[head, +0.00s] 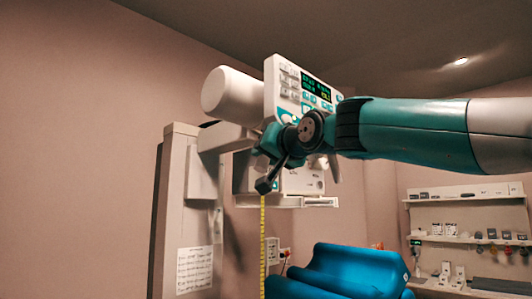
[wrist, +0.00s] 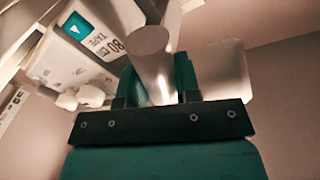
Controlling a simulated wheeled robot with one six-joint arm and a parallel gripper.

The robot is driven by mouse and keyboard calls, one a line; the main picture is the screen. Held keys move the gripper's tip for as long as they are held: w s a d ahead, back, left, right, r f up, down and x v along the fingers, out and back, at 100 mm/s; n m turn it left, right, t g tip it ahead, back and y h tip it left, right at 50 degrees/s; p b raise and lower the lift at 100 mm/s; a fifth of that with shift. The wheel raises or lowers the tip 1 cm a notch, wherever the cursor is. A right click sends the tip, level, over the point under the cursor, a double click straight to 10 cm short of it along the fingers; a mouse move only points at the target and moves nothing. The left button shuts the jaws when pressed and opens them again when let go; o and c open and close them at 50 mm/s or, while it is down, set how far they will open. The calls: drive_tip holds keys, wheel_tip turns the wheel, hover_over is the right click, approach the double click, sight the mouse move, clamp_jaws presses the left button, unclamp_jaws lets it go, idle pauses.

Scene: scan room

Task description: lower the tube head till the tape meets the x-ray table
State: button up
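The tube head (head: 232,95) is a white cylinder with a control panel (head: 290,88) and lit display, carried on a pale column (head: 180,205). A yellow tape (head: 263,240) hangs straight down from it and runs out of the bottom of the head view, so its lower end is hidden. My gripper (head: 276,150) is in front of the tube head, below the panel. In the wrist view, my gripper (wrist: 158,85) has its teal fingers on both sides of a grey round handle (wrist: 152,45), seemingly closed on it. I cannot make out the x-ray table for certain.
A blue padded thing (head: 345,268) lies low, right of the tape; I cannot tell whether it is part of the table. Shelves (head: 470,200) with small items and a counter stand at the far right. A paper chart (head: 194,269) is on the column.

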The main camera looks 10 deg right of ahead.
clamp_jaws()
wheel_tip(320, 180, down, 12)
drive_tip(key=b, duration=1.1)
drive_tip(key=o, duration=0.9)
unclamp_jaws()
drive_tip(key=b+v, duration=0.5)
drive_tip(key=v, duration=1.2)
drive_tip(key=shift+s, duration=0.25)
